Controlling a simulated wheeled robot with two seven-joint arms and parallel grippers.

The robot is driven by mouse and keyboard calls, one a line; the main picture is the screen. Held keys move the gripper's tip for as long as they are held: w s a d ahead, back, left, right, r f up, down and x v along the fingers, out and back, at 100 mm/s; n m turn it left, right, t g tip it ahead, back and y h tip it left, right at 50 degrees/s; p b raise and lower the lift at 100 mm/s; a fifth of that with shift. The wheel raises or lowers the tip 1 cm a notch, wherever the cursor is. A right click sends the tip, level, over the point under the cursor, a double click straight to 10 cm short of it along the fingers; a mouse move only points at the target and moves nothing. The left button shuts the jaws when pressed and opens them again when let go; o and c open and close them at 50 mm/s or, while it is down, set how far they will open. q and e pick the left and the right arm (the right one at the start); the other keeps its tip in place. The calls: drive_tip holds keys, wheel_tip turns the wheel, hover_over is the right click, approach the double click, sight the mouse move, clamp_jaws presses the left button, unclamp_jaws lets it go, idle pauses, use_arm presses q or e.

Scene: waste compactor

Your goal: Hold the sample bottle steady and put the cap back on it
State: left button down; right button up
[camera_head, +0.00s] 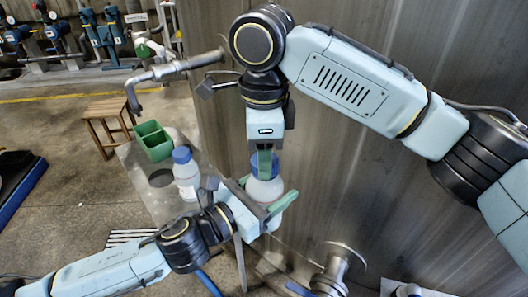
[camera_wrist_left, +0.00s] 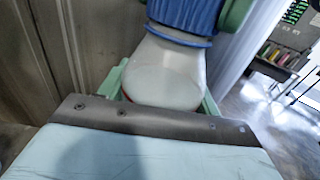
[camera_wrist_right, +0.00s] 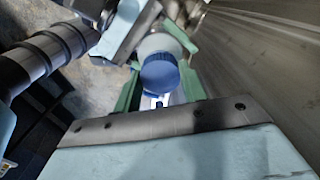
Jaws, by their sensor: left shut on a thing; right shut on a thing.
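A white sample bottle (camera_head: 264,190) is held upright above the grey ledge. My left gripper (camera_head: 266,208) comes in from the lower left with its green fingers shut around the bottle's body. My right gripper (camera_head: 264,160) points down from above, shut on the blue cap (camera_head: 257,168). In the left wrist view the ribbed cap (camera_wrist_left: 185,14) is at the top of the bottle (camera_wrist_left: 165,75), over a blue neck ring. In the right wrist view the cap (camera_wrist_right: 160,73) sits between the green fingers, lined up with the bottle. Whether the threads are engaged is hidden.
A second bottle with a blue cap (camera_head: 185,172) stands on the ledge, left of the held one. A green bin (camera_head: 153,141) is behind it. A tall metal wall (camera_head: 400,200) rises close on the right. A pipe handle (camera_head: 180,68) juts out above the ledge.

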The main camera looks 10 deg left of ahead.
drive_tip(key=shift+m, duration=0.6)
drive_tip(key=o, duration=0.9)
drive_tip(key=shift+r, duration=0.1)
drive_tip(key=shift+r, duration=2.2)
drive_tip(key=shift+c, duration=0.2)
